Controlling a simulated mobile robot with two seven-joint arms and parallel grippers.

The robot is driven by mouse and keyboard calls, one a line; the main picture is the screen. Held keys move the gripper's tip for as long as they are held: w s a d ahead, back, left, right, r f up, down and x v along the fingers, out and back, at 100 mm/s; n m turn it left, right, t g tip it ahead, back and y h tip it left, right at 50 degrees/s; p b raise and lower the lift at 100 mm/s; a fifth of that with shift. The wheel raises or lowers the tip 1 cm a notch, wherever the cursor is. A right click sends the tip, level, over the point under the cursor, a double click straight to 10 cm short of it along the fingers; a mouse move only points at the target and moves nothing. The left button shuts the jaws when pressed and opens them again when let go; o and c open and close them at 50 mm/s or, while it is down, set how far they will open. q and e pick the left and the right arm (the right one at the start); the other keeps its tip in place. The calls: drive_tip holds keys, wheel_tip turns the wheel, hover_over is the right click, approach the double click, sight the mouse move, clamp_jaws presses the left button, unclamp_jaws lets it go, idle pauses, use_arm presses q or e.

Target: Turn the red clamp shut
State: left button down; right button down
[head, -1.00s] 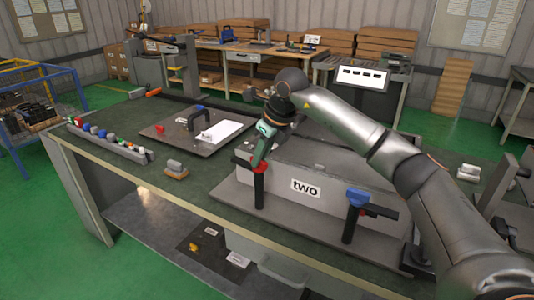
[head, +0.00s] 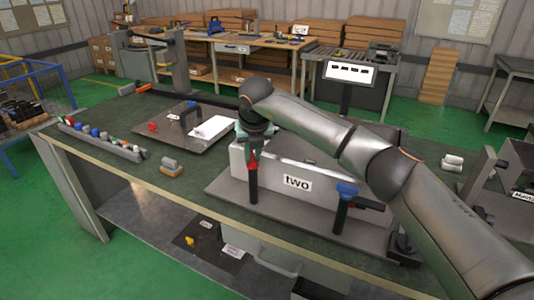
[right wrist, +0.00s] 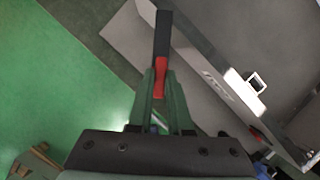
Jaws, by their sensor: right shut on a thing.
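The red clamp (head: 253,160) stands on a black post (head: 253,185) at the left end of the grey box marked "two" (head: 225,189). My right gripper (head: 252,150) reaches down from above and is shut on the clamp's red part. In the right wrist view, the green fingers (right wrist: 161,85) close around the red part (right wrist: 160,68), and a black bar (right wrist: 162,35) extends beyond it. The fingers partly hide the clamp. The left gripper is not in view.
A blue clamp (head: 347,189) stands at the box's front right. A plate (head: 165,140) with a black handle and white sheet lies to the left. A small grey and orange block (head: 171,168) and a rack of coloured parts (head: 100,140) are near the front edge.

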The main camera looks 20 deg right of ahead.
drive_tip(key=m+h, duration=0.1)
drive_tip(key=m, duration=0.2)
drive_tip(key=shift+w+a+r+m, duration=0.1)
drive_tip(key=shift+m, duration=0.2)
drive_tip(key=shift+m+g+h, duration=0.6)
drive_tip(key=shift+m+h, duration=0.2)
drive_tip(key=shift+m, duration=1.2)
drive_tip(key=c, duration=0.8)
unclamp_jaws()
drive_tip(key=shift+c, duration=0.2)
drive_tip(key=b+v, duration=0.1)
drive_tip(key=v, duration=1.1)
drive_tip(key=shift+a+r, duration=0.15)
drive_tip(key=shift+r, duration=0.1)
drive_tip(key=shift+w, duration=0.1)
